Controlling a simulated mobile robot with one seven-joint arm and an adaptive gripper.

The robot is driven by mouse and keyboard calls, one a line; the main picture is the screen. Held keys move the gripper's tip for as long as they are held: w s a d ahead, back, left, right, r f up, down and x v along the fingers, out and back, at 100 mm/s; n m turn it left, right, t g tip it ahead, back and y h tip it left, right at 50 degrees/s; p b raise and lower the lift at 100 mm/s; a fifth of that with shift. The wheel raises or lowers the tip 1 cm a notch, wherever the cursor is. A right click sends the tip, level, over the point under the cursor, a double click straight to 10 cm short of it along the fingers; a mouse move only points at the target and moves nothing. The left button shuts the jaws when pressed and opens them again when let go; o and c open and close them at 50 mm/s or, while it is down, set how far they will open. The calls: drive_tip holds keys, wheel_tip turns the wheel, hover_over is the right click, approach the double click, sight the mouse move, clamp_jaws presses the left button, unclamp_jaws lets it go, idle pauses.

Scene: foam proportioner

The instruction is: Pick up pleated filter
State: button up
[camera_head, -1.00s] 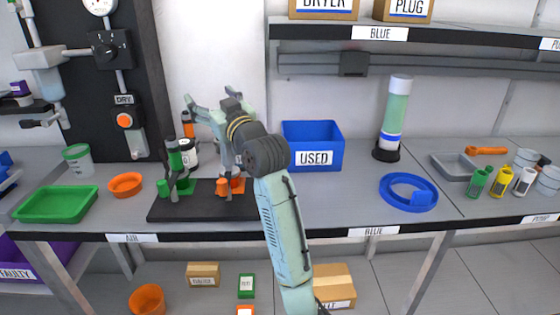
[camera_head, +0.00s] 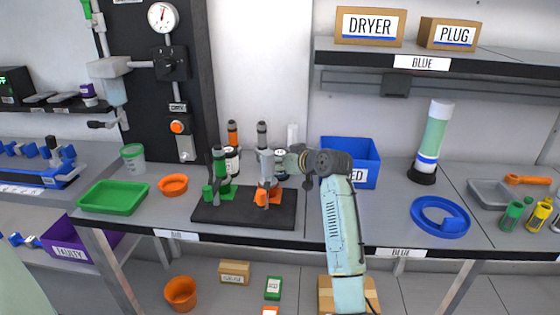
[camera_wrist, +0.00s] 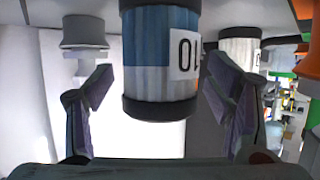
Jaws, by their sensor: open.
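A pleated cylinder, which looks like the filter (camera_wrist: 150,55), fills the middle of the wrist view. It has a blue side, a white side with a "10" label that reads upside down, and black end caps. My gripper (camera_wrist: 158,85) is open, with one finger on each side of the cylinder; I cannot tell whether they touch it. In the head view my gripper (camera_head: 286,163) is at the right of the black stand (camera_head: 245,213), beside the orange-footed grey post (camera_head: 264,160). The cylinder there is mostly hidden by my gripper.
A second white cylinder with dark ends (camera_head: 231,161) stands by the green-footed post (camera_head: 219,165). A blue bin (camera_head: 362,150) is close behind my arm. A green tray (camera_head: 113,197) and an orange bowl (camera_head: 173,185) are left. A blue ring tray (camera_head: 440,217) is right.

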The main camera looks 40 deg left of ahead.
drive_tip(key=shift+w+a+f, duration=0.1)
drive_tip(key=shift+a, duration=0.1)
drive_tip(key=shift+c, duration=0.5)
drive_tip(key=c, duration=1.2)
